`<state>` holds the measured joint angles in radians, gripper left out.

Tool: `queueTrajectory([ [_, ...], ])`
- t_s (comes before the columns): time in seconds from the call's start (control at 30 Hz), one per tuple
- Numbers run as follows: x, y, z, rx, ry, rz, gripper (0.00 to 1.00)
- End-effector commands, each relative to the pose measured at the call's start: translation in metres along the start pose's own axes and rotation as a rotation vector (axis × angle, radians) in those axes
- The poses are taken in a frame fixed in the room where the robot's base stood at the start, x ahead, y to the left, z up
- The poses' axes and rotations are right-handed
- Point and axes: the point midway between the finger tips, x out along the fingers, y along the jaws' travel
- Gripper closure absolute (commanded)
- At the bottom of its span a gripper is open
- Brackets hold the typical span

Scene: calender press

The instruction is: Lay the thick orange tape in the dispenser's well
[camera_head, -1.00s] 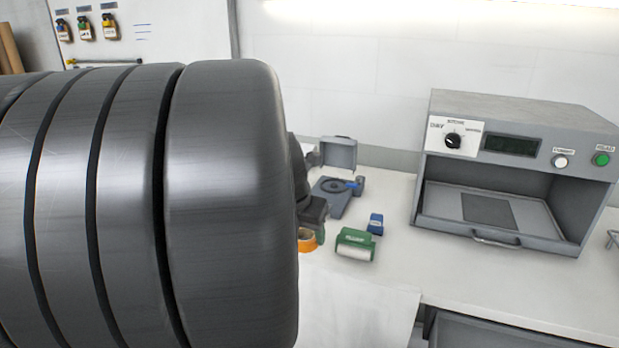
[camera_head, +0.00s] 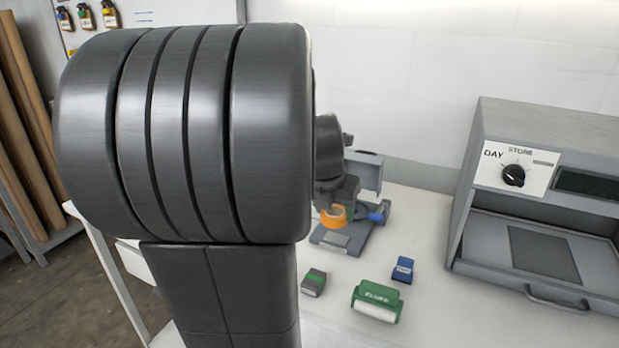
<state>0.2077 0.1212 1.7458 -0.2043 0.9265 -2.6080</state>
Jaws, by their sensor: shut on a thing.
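The thick orange tape (camera_head: 333,216) is a short orange roll held in my gripper (camera_head: 335,202), which is shut on it. My own dark arm hides much of the gripper and its fingers. The tape is in front of or over the grey tape dispenser (camera_head: 345,242), which has a raised grey lid (camera_head: 366,170) at its back and a blue part (camera_head: 378,212) on its right. The well is hidden behind the tape and gripper. I cannot tell whether the tape touches the dispenser.
On the white bench stand a small grey-green block (camera_head: 314,282), a green roller-like tool (camera_head: 377,300) and a small blue block (camera_head: 402,268). A grey cabinet (camera_head: 540,215) with a dial stands at the right. Bare bench lies between them.

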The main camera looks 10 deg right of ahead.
Motion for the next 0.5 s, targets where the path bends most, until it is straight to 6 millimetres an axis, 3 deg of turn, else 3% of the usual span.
queueTrajectory([
  [0.5,0.045,-0.001,0.110,0.001,0.001,-0.002,0.67],
])
